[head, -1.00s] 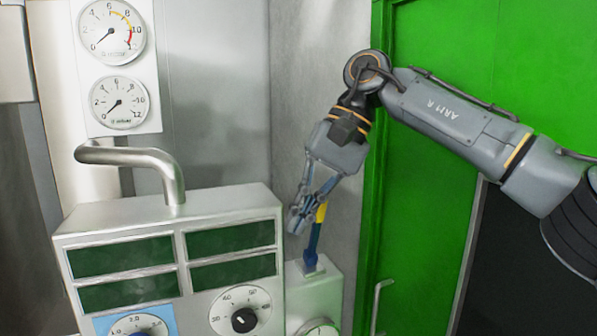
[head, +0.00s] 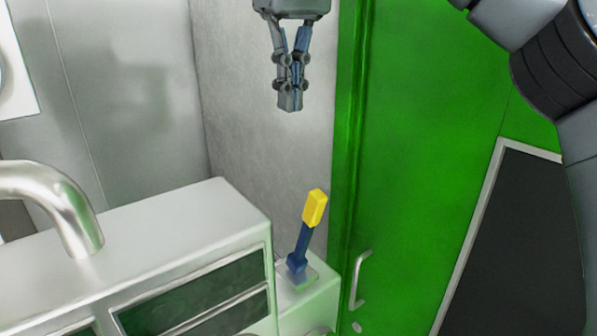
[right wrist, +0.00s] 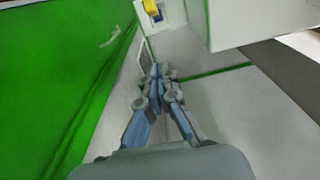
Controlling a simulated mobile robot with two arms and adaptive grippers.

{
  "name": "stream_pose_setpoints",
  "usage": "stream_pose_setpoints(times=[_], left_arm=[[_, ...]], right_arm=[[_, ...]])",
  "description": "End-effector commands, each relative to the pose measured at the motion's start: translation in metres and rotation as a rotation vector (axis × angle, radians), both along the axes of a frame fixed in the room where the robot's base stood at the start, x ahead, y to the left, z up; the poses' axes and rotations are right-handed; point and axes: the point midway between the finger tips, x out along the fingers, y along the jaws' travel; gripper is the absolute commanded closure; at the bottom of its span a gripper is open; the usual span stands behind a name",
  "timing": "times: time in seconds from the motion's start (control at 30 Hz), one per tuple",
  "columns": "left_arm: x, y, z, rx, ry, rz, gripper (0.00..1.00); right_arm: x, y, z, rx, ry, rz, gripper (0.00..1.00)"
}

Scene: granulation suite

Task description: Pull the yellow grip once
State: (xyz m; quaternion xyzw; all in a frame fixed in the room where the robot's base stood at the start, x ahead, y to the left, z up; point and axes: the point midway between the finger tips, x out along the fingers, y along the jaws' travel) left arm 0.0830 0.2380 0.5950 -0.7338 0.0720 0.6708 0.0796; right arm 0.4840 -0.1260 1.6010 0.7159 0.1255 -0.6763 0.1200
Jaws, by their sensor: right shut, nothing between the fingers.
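The yellow grip (head: 315,208) tops a blue lever (head: 299,249) that stands on a small white box, leaning slightly right at its top. The grip also shows at the top edge of the right wrist view (right wrist: 151,6). My right gripper (head: 289,108) is above the grip in the head view, pointing down, shut and empty, with a clear gap between its fingertips and the grip. Its closed fingers show in the right wrist view (right wrist: 160,70). My left gripper is in neither current view.
A white console (head: 190,235) with dark green displays stands left of the lever, with a bent metal pipe (head: 62,200) on top. A green door (head: 420,160) with a metal handle (head: 358,278) is on the right. A grey wall is behind the lever.

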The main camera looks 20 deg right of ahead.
Motion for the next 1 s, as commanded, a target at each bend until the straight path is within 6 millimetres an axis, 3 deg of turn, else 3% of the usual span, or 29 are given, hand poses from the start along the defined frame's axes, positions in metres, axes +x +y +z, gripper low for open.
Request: stream_pose_setpoints(times=[0.27, 0.6, 0.73, 1.0], left_arm=[[-0.009, -0.008, -0.008, -0.009, 0.013, -0.001, 0.60], [0.009, -0.005, -0.030, -0.007, -0.014, -0.002, 0.60], [0.009, -0.005, -0.020, -0.007, -0.014, -0.002, 0.60], [0.006, -0.003, -0.011, -0.004, -0.008, 0.001, 0.60]], right_arm=[[0.001, 0.001, -0.014, 0.001, 0.003, 0.001, 1.00], [0.004, 0.002, -0.083, 0.003, 0.005, 0.002, 1.00], [0.005, 0.001, -0.102, 0.000, 0.004, 0.000, 1.00], [-0.021, -0.008, -0.107, 0.002, -0.002, -0.001, 1.00]])
